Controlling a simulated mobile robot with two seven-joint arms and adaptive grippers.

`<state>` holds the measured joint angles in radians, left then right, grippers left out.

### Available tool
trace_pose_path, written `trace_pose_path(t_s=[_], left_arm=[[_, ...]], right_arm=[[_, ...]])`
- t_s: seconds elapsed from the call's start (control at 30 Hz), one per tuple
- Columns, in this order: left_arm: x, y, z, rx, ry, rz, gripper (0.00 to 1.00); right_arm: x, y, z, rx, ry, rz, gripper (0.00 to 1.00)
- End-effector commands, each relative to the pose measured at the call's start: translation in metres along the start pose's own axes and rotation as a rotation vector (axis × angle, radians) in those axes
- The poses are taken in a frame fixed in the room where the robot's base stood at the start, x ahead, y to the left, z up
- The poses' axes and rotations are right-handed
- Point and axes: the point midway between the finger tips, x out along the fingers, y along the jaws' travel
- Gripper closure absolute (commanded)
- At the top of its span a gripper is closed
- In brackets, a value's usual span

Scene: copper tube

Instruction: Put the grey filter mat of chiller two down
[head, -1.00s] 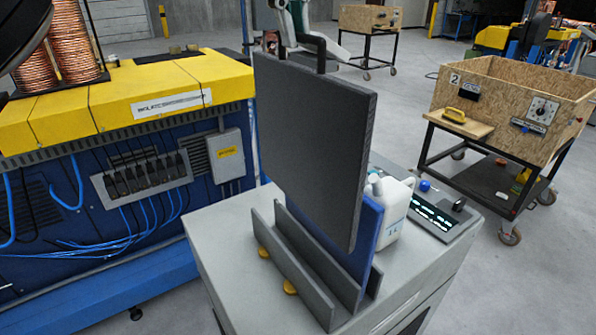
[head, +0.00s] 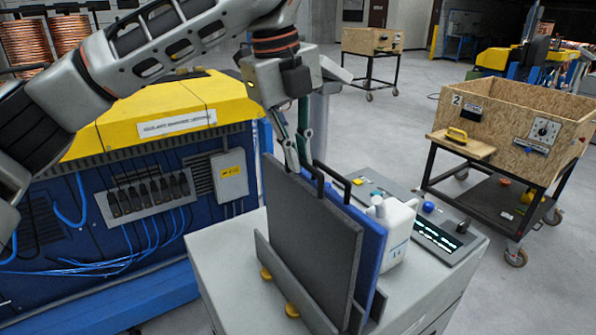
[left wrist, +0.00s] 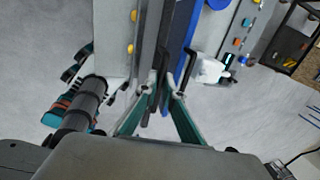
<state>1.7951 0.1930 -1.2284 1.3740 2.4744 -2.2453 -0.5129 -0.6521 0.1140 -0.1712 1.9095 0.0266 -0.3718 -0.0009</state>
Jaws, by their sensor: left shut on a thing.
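The grey filter mat (head: 312,235) stands upright in the grey slotted rack (head: 278,283) on top of the light grey cabinet. Its lower edge is hidden behind the rack's front wall. My left gripper (head: 302,165) is shut at the mat's top handle. The left wrist view shows its green fingers (left wrist: 160,95) meeting at the mat's upper edge. A blue mat (head: 373,245) with its own dark handle (head: 334,178) stands close behind it in the rack. I see no right gripper in the head view.
A white canister (head: 397,235) and a control panel (head: 430,232) stand right of the rack. Yellow knobs (head: 291,310) line its front. A blue and yellow machine (head: 150,150) is at left. A wooden box cart (head: 520,115) is at right, with open floor between.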

Motion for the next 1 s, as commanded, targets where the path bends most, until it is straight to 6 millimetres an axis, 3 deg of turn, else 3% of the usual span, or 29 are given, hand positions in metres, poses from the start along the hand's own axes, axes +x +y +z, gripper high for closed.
trace_pose_path(t_s=[0.27, 0.63, 0.7, 1.0], left_arm=[[0.033, 0.007, -0.001, 0.0, 0.003, 0.002, 1.0], [0.037, 0.008, 0.0, -0.001, 0.0, 0.001, 1.0], [0.037, 0.008, 0.0, 0.0, 0.0, 0.001, 0.76], [0.037, 0.007, 0.0, 0.0, 0.0, 0.001, 0.76]], right_arm=[[0.0, 0.001, -0.001, -0.004, 0.001, 0.0, 0.6], [-0.001, 0.003, 0.002, -0.012, -0.002, -0.001, 0.6], [-0.001, 0.002, 0.002, -0.012, -0.003, -0.002, 0.6], [-0.001, 0.001, 0.002, -0.007, -0.003, -0.002, 0.6]])
